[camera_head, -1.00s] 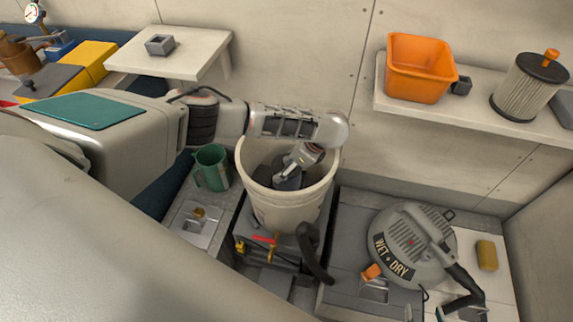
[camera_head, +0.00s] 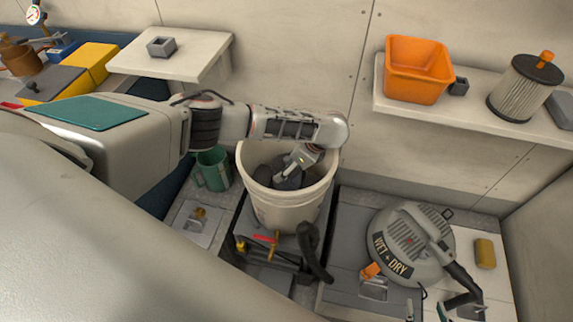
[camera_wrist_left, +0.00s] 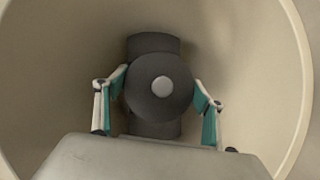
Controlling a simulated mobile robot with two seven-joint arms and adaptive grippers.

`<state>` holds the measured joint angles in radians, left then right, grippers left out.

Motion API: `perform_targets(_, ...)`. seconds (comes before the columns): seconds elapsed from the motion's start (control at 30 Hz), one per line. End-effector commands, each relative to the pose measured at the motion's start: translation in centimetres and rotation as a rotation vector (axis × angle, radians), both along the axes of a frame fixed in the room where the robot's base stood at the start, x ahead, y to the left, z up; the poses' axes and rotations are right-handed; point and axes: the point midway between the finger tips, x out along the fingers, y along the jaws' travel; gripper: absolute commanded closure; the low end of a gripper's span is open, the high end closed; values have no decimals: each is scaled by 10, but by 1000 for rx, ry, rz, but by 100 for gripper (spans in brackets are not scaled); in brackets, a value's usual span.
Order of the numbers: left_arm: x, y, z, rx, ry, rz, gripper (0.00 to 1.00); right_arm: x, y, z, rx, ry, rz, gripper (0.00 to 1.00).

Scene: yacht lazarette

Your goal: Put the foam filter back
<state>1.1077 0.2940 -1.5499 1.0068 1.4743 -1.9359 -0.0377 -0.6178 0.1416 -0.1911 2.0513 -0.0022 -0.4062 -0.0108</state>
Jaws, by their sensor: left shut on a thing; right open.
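My left gripper (camera_head: 296,166) reaches down into a cream bucket (camera_head: 285,212). In the left wrist view the left gripper (camera_wrist_left: 160,92) is shut on a dark grey round piece (camera_wrist_left: 144,88) with a pale centre, one finger on each side. This piece looks like the foam filter, but I cannot be sure. Dark grey parts also show behind and below it inside the bucket. In the head view the dark piece (camera_head: 289,178) is partly hidden by the gripper. My right gripper (camera_head: 425,311) is open at the bottom edge, mostly out of view.
A grey wet-dry vacuum head (camera_head: 411,237) lies on the right bench, near a yellow sponge (camera_head: 486,253). A green jug (camera_head: 213,170) stands left of the bucket. A black hose (camera_head: 311,255) curves in front. The wall shelf holds an orange bin (camera_head: 417,72) and a pleated cartridge (camera_head: 518,92).

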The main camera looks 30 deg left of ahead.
Motion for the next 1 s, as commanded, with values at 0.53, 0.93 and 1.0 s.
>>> perform_targets(0.53, 0, 0, 0, 0, 0, 0, 12, 2, 0, 4, 1, -5, -1, 58)
perform_targets(0.93, 0, -2, 3, -1, 0, -1, 12, 2, 1, 6, 1, -7, 2, 58)
perform_targets(1.0, 1, -6, 9, -1, 0, -1, 12, 2, 0, 5, 1, -7, 1, 58)
